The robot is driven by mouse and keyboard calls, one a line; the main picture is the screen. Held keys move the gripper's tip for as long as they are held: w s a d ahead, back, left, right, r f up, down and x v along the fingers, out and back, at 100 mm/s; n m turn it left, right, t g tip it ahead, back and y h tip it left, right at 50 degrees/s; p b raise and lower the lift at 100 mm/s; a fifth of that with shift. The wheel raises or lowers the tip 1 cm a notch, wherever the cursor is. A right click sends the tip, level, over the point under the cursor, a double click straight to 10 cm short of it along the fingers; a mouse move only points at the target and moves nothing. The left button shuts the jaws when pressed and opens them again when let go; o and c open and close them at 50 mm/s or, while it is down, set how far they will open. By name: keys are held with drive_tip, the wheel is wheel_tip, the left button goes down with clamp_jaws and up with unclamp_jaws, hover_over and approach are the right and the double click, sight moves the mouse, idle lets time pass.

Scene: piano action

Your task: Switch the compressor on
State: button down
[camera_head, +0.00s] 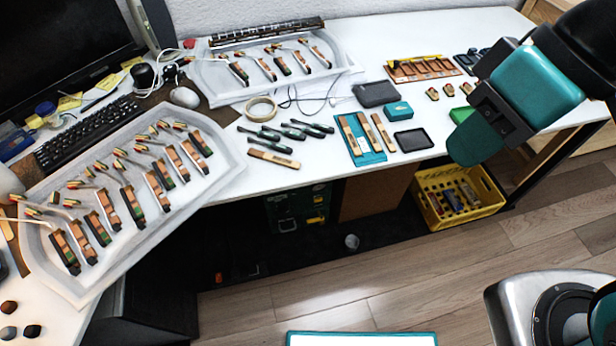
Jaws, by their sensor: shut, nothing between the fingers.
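I cannot pick out the compressor or its switch with certainty. A dark green unit (283,213) with yellow and pale parts stands in the shadow under the desk, left of a brown panel. It is too dark to tell what it is or whether it has a switch. My arm's teal and black links come in from the upper right, above the right part of the desk. No gripper fingers show.
The white desk (225,180) bears trays of piano hammer parts (232,160), a keyboard (88,133) and loose tools. A yellow crate (487,217) of small items stands under its right end. Wooden floor (360,260) is open in front.

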drive_tip(key=w+d+f+m+t+h+b, duration=0.15)
drive_tip(key=w+d+f+b, duration=0.35)
drive_tip(key=f+b, duration=1.3)
drive_tip(key=w+d+f+t+h+b, duration=0.1)
drive_tip(key=w+d+f+h+b, duration=0.3)
drive_tip(key=f+b, duration=1.35)
drive_tip(key=w+d+f+t+h+b, duration=0.15)
drive_tip(key=w+d+f+b, duration=0.45)
drive_tip(key=f+b, duration=1.15)
drive_tip(key=w+a+f+n+t+h+p, duration=0.1)
drive_tip(key=w+a+f+n+t+p, duration=0.5)
drive_tip(key=w+a+n, duration=0.65)
drive_tip(key=s+a+n+t+y, duration=0.2)
drive_tip(key=a+n+t+y, duration=0.1)
drive_tip(key=a+n, duration=0.5)
drive_tip(key=s+a+r+n+t+y, duration=0.1)
drive_tip(key=s+a+n+t+y, duration=0.2)
drive_tip(key=n, duration=1)
drive_tip(key=a+y+b, duration=0.1)
drive_tip(key=a+y, duration=0.1)
drive_tip(key=a, duration=0.3)
